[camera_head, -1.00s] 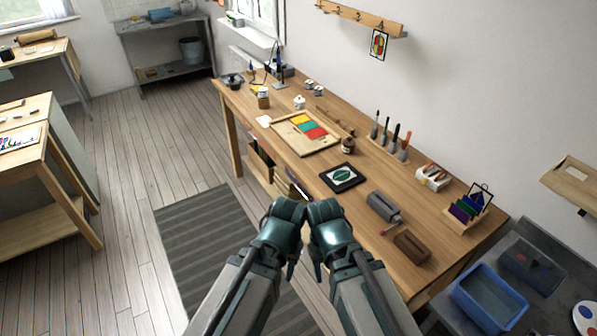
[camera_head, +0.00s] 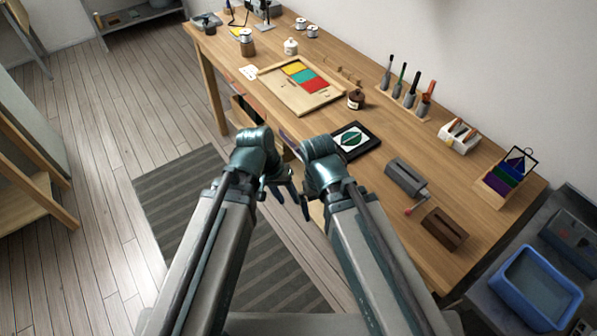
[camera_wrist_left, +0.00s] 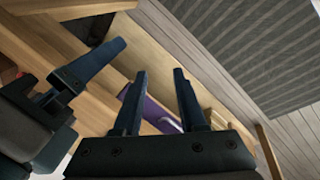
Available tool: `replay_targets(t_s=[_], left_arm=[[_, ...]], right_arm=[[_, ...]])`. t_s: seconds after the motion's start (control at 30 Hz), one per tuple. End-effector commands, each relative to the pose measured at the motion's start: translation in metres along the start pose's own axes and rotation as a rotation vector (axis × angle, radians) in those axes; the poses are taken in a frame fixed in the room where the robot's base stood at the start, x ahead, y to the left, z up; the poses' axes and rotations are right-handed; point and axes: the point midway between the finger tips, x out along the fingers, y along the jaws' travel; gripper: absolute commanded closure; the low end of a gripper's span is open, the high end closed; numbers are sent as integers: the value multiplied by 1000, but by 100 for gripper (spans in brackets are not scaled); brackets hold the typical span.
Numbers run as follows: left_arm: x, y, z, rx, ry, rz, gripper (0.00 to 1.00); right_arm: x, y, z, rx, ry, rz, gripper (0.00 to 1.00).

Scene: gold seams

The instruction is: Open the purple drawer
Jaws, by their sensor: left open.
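The purple drawer (camera_wrist_left: 156,113) shows in the left wrist view as a purple strip in pale wood, partly hidden behind my left gripper's fingers. How far it stands out cannot be told. In the head view my arms mostly hide it under the near table edge. My left gripper (camera_head: 279,192) is open with nothing between its fingers; the left wrist view shows its two fingers (camera_wrist_left: 160,95) apart in front of the purple strip. Contact cannot be told. My right gripper (camera_head: 304,203) is close beside it on the right; its jaws are not clear.
The wooden workbench (camera_head: 235,77) carries a tray with coloured panes (camera_head: 268,80), a black framed picture (camera_head: 372,132), a row of tools (camera_head: 408,98) and a brown block (camera_head: 444,229). A blue bin (camera_head: 541,282) stands at right. A striped grey mat (camera_head: 180,200) lies on open floor.

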Motion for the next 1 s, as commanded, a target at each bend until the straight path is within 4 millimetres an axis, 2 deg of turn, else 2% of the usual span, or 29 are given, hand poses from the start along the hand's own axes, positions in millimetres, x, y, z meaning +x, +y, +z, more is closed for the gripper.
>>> replay_targets(t_s=[0.03, 0.2, 0.33, 0.5, 0.6, 0.73, 0.9, 1.0], left_arm=[[35, -11, -9, -43, 30, 70, 59], [71, -22, -41, -178, 143, 313, 59], [88, -38, -67, -282, 240, 495, 59], [96, -69, -99, -414, 373, 717, 59], [94, -88, -113, -479, 442, 825, 59], [88, -110, -124, -540, 511, 930, 59], [80, -125, -131, -580, 558, 1002, 59], [77, -127, -132, -588, 567, 1017, 59]], right_arm=[[41, -4, -2, 0, 0, 0, 0], [103, -10, -6, 0, 0, 1, 0], [150, -14, -9, -1, 0, 1, 0], [207, -20, -12, -1, 0, 1, 0], [232, -22, -14, -1, 0, 2, 0], [254, -24, -15, -1, 0, 2, 0], [267, -25, -16, -1, 0, 2, 0], [268, -25, -16, -1, 0, 2, 0]])
